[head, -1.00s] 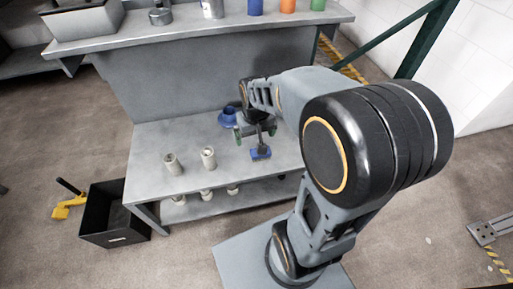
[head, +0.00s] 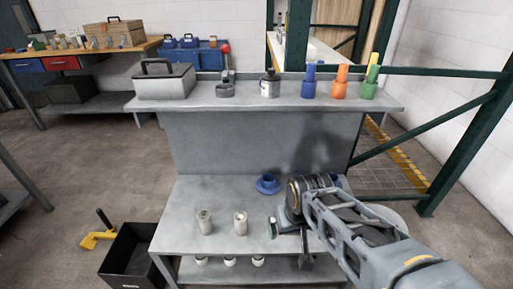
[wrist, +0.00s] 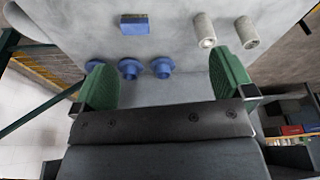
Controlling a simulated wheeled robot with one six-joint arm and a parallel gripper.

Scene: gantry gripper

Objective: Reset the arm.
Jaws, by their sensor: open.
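My gripper (head: 288,240) is over the right part of the lower grey bench (head: 195,235) in the head view, partly hidden by my arm. In the wrist view my gripper (wrist: 167,75) shows its two green fingers wide apart with nothing held between them. Beyond the fingers lie a blue block (wrist: 134,25) and several blue flanged parts (wrist: 130,68). Two pale grey cylinders (wrist: 225,31) are also on the bench in the wrist view. One blue flanged part (head: 267,185) shows in the head view, left of my wrist.
The upper shelf (head: 240,97) holds a grey toolbox (head: 164,81), a can (head: 270,85) and blue, orange and green bottles (head: 340,84). Green rack posts (head: 462,140) stand at the right. A black bin (head: 133,255) and a yellow tool (head: 95,240) are on the floor at left.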

